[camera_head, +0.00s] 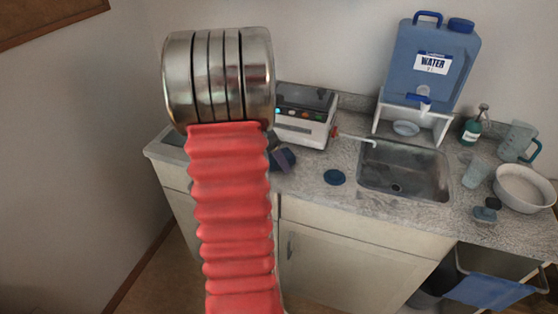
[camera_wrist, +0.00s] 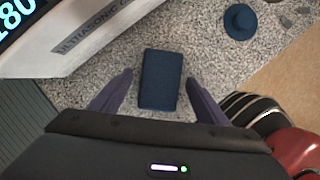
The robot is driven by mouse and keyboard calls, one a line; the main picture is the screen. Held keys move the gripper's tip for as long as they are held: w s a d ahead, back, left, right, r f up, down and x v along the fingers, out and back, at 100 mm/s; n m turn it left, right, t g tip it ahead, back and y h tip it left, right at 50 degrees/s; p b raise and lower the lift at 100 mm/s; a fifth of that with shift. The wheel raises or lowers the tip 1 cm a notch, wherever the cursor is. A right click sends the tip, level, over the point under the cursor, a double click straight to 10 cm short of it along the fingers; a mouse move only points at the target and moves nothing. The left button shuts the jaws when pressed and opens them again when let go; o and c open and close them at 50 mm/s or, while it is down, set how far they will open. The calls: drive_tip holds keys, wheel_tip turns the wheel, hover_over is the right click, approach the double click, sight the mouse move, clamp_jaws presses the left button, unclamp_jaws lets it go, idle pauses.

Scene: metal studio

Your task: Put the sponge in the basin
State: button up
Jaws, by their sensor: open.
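The sponge, a dark blue rectangular block (camera_wrist: 161,80), lies on the speckled counter in the wrist view. My gripper (camera_wrist: 160,77) is open, with one dark finger on each side of the sponge and visible gaps between. I cannot tell how far the fingertips are above the counter. In the head view my arm largely hides this area. A metal sink basin (camera_head: 405,172) is set into the counter to the right, and looks empty. A white round bowl (camera_head: 523,188) stands farther right.
The ultrasonic cleaner (camera_head: 303,117) stands close by; its casing (camera_wrist: 95,38) is near my left finger. A blue round lid (camera_head: 335,177) lies between it and the sink. A blue water container (camera_head: 432,62) stands behind the sink. A green bottle (camera_head: 474,127) and jug (camera_head: 519,142) stand right.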

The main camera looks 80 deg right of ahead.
drive_tip(key=shift+c, duration=0.5)
drive_tip(key=c, duration=1.1)
drive_tip(key=shift+r, duration=0.1)
wheel_tip(320, 180, up, 10)
idle(0.4)
